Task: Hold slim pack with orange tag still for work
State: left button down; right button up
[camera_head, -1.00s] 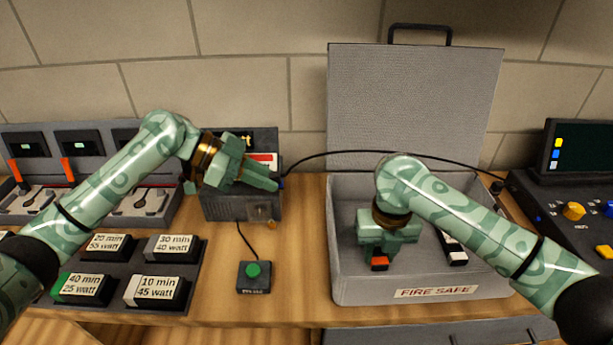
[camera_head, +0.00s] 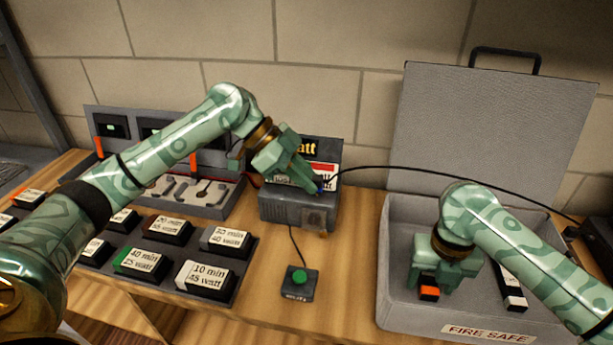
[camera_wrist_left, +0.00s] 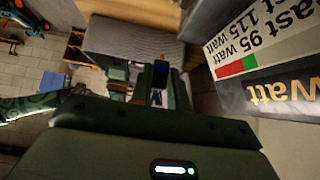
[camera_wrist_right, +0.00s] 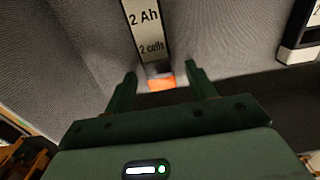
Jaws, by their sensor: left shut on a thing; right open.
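The slim pack with the orange tag (camera_head: 429,293) stands in the grey fire safe box (camera_head: 400,312). In the right wrist view, the pack (camera_wrist_right: 146,28) is labelled "2 Ah, 2 cells", with its orange tag between the fingers. My right gripper (camera_head: 436,284) is open over the pack, a finger on each side, with gaps in the wrist view. My left gripper (camera_head: 312,186) is shut at the grey "watt" unit (camera_head: 285,211), on a small blue-ended plug (camera_head: 319,190) at the black cable's end. The fingers hide most of the plug.
Another black and white pack (camera_head: 512,290) lies in the box, right of my right gripper. A green button (camera_head: 299,277) stands on the bench before the unit. A rack of timed watt blocks (camera_head: 208,277) is at left. The cable (camera_head: 410,170) crosses to the right.

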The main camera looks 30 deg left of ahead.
notch_tip(320, 180, up, 12)
dwell(0.4)
jog(key=shift+f, duration=0.2)
